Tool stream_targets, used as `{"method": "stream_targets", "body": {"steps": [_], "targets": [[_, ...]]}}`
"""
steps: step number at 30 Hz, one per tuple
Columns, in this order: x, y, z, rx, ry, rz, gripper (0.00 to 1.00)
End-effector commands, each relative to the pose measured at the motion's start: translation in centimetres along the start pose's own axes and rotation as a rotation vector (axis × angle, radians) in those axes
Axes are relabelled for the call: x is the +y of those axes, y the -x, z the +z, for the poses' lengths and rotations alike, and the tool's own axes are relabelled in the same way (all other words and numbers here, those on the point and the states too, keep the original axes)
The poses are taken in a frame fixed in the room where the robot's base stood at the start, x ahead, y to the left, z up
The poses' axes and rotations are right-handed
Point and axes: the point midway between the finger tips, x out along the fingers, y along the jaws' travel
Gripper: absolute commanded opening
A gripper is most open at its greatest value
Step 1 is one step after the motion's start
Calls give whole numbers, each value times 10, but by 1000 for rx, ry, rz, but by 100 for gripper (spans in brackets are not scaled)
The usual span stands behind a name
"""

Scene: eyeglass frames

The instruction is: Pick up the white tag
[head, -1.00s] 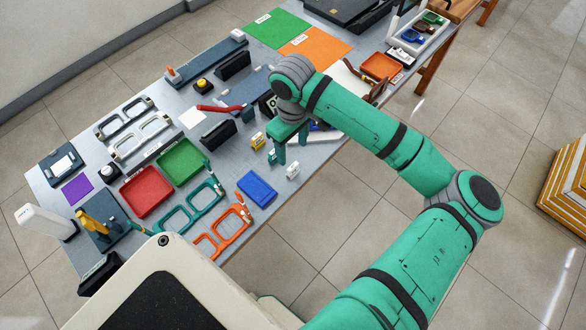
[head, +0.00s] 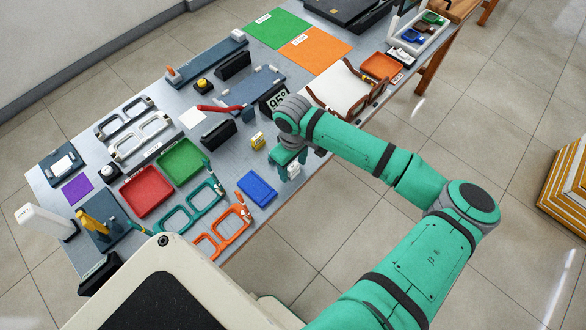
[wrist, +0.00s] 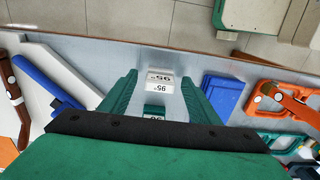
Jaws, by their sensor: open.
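The white tag (wrist: 160,78) is a small block with a "95°" label, standing near the table's front edge. In the wrist view it lies between the tips of my gripper (wrist: 160,76), with a gap on each side. In the head view the tag (head: 294,174) shows just below my gripper (head: 288,163), partly covered by it. My gripper is open and points down at the table. Whether the fingertips are level with the tag or above it is hard to tell. A green tag (wrist: 154,112) is closer to the palm in the wrist view.
A yellow tag (head: 257,141) stands left of my gripper. In the wrist view, a blue bar (wrist: 48,82) and a white piece (wrist: 62,72) lie to the left.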

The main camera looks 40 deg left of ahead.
Motion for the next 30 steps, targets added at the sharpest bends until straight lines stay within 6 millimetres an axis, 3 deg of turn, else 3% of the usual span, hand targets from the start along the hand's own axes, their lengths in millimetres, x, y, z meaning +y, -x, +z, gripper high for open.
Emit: {"method": "stream_targets", "body": {"steps": [6,12,23,30], "targets": [[0,-1,0,0,0,0,56],[0,0,0,0,0,0,13],[0,2,0,0,0,1,13],[1,25,-1,1,0,2,13]]}}
